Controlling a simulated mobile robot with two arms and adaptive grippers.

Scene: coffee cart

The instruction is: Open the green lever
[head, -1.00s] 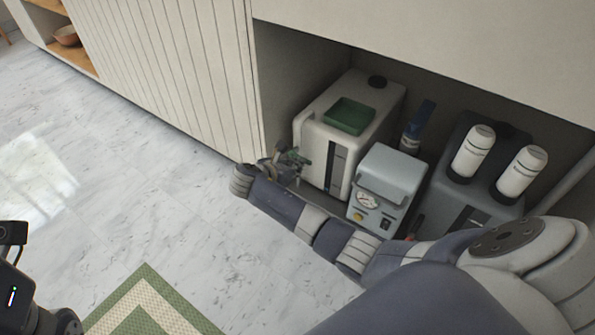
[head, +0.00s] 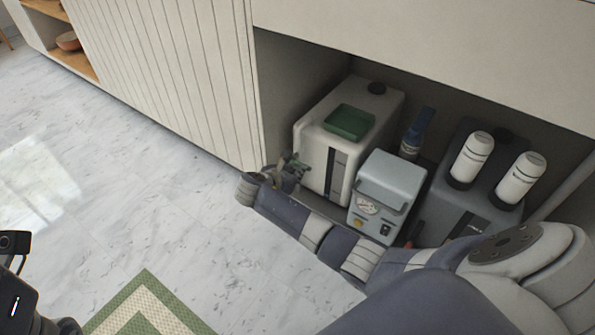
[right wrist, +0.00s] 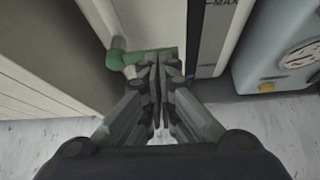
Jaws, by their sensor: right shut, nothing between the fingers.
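The green lever (right wrist: 120,58) is on the lower front of the white machine (head: 335,150), which has a green tray on top. In the right wrist view it has a rounded knob at the left and a flat bar running right. My right gripper (right wrist: 158,68) is shut and empty, its fingertips at the bar, right of the knob. Whether they touch it is unclear. In the head view the right gripper (head: 295,163) partly hides the lever. Part of my left gripper (head: 18,290) shows at the lower left edge; its fingers are out of view.
The white machine stands in an open cabinet bay, close to the bay's left wall. A grey-blue box with a gauge (head: 390,180) stands right of it. A dark machine with two white canisters (head: 470,158) is further right. Marble floor (head: 130,180) in front is free.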

